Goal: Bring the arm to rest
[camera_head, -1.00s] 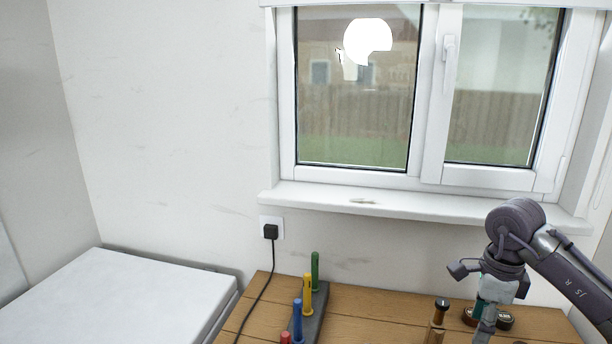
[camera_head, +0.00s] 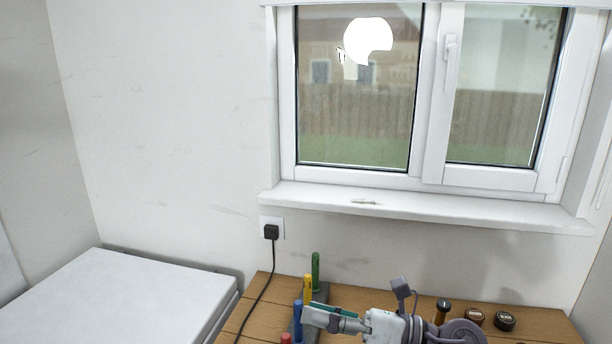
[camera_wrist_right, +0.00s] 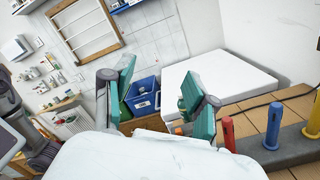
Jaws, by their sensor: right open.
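My right gripper (camera_head: 318,316) is low over the wooden table, fingers pointing left, beside the peg rack. In the head view it overlaps part of the rack; I cannot tell whether it touches it. In the right wrist view its teal-padded fingers (camera_wrist_right: 158,88) are spread wide with nothing between them. The dark rack base (camera_wrist_right: 292,150) carries a green peg (camera_head: 315,272), a yellow peg (camera_head: 307,289), a blue peg (camera_head: 297,318) and a red peg (camera_head: 285,338). In the wrist view the red, blue and yellow pegs stand right of the fingers. My left gripper is out of view.
The table (camera_head: 258,312) also holds a brown-handled item (camera_head: 441,311) and two round dark tins (camera_head: 504,321) behind my right arm. A white slab-like surface (camera_head: 110,300) is at the left. A cable runs from the wall socket (camera_head: 271,230). The window sill (camera_head: 420,206) juts out above.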

